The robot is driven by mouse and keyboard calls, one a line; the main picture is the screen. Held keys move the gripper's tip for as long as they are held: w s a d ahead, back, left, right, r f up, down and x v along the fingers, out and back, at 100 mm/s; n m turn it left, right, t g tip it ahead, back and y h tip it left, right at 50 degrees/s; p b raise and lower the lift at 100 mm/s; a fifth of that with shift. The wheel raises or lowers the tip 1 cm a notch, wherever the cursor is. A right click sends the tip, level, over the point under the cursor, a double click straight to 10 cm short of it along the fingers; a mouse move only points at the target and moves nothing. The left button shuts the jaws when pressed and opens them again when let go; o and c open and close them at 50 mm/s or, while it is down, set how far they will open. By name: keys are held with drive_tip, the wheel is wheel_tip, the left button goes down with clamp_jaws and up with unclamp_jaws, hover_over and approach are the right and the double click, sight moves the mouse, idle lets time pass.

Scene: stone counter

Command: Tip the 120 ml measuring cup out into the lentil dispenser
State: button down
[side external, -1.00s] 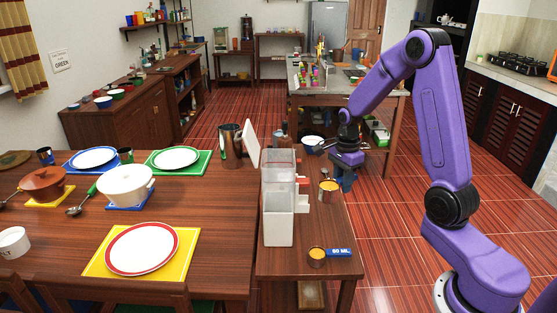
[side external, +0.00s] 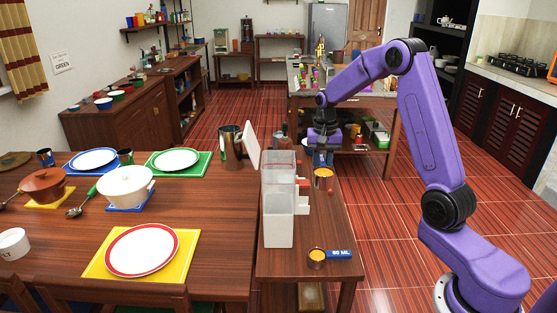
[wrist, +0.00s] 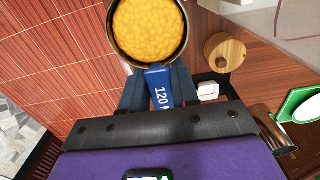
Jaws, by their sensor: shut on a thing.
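The 120 ml measuring cup (side external: 323,179) is metal and full of orange-yellow lentils. It is upright, just right of the dispenser in the side view; whether it touches the counter is unclear. In the wrist view the cup (wrist: 150,30) is at the top, with its blue "120" handle (wrist: 160,88) between the fingers. My gripper (side external: 322,158) is shut on that handle, behind the cup. The lentil dispenser (side external: 279,228) is a tall clear and white box on the narrow counter. Its white lid (side external: 252,146) stands tilted open at the back left. Red tabs show on its right side.
A 60 ml cup (side external: 317,258) with lentils and a blue handle sits at the counter's front. A metal pitcher (side external: 231,142) stands behind the dispenser at left. Plates and a white pot (side external: 125,186) are on the left table. Open floor lies right of the counter.

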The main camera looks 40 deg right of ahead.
drive_tip(key=w+a+r+n, duration=0.4)
drive_tip(key=w+n, duration=0.4)
drive_tip(key=n, duration=0.1)
drive_tip(key=w+a+r+n, duration=0.4)
drive_tip(key=w+n, duration=0.3)
drive_tip(key=n, duration=0.2)
drive_tip(key=shift+w+a, duration=0.35)
drive_tip(key=shift+a, duration=0.45)
wheel_tip(320, 180, up, 9)
drive_tip(key=s+a+t+h, duration=0.2)
drive_tip(key=t+h, duration=0.1)
drive_tip(key=shift+s+a, duration=0.35)
drive_tip(key=shift+s+a+r+t+h, duration=0.25)
drive_tip(key=shift+r+t+h, duration=0.05)
drive_tip(key=shift+s+a+r, duration=0.1)
drive_tip(key=shift+a+r, duration=0.05)
drive_tip(key=shift+r, duration=0.05)
